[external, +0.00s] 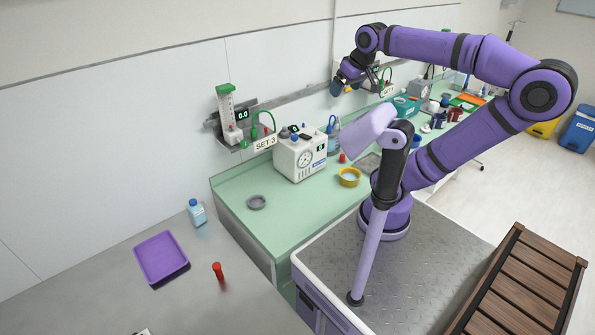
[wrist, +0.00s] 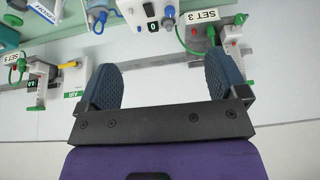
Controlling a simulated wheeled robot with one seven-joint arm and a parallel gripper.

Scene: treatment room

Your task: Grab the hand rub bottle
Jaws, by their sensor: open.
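A small light-blue bottle with a white label (external: 197,214), which looks like the hand rub bottle, stands upright on the grey counter at the left in the external view. Its label is too small to read. My gripper (external: 343,88) is raised near the back wall, well above the counters and far to the right of the bottle. In the wrist view my gripper (wrist: 164,82) is open, with its two blue pads wide apart and only wall and wall fittings behind them. I cannot make out this bottle in the wrist view.
A purple tray (external: 161,258) and a red tube (external: 218,272) are near the bottle on the grey counter.

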